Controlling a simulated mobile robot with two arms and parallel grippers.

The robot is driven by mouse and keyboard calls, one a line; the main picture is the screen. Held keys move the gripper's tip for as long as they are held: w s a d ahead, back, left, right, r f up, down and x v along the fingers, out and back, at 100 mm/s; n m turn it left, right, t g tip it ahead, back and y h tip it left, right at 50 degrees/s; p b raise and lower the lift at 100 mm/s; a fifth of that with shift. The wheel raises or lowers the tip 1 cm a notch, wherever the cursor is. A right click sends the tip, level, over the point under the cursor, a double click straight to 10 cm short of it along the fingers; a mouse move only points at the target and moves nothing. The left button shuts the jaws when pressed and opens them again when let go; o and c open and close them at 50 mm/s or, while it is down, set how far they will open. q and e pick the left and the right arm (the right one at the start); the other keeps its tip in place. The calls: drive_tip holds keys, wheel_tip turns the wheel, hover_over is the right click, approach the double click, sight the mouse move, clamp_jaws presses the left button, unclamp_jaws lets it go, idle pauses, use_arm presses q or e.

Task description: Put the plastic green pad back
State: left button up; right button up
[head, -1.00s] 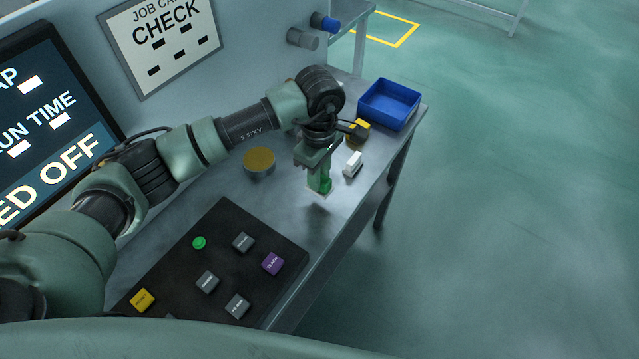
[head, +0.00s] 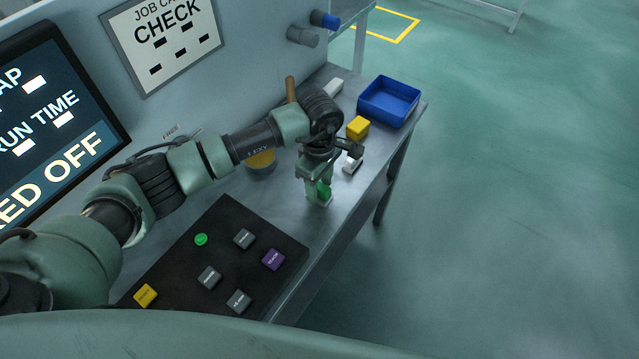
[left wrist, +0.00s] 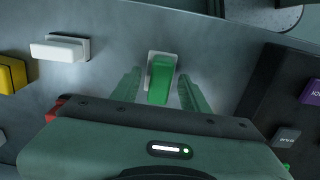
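The green pad (head: 324,191) is a small upright green block with a pale plate at its base, on the grey table right of the black button panel. In the left wrist view the green pad (left wrist: 160,79) is between the two fingers of my left gripper (left wrist: 159,90), with a gap on each side. My left gripper (head: 318,184) is open around the pad, pointing down; in the head view it partly hides the pad. My right gripper is not in view.
A white block (head: 352,164) and yellow block (head: 358,127) stand beyond the gripper, with a blue bin (head: 389,102) farther back. The black panel (head: 222,271) carries several buttons. A yellow-topped round piece (head: 260,160) is partly behind my arm. The table's right edge is close.

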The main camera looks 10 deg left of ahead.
sight(319, 186)
use_arm(q)
wheel_tip(319, 186, up, 12)
drive_tip(key=b, duration=0.3)
idle(0.6)
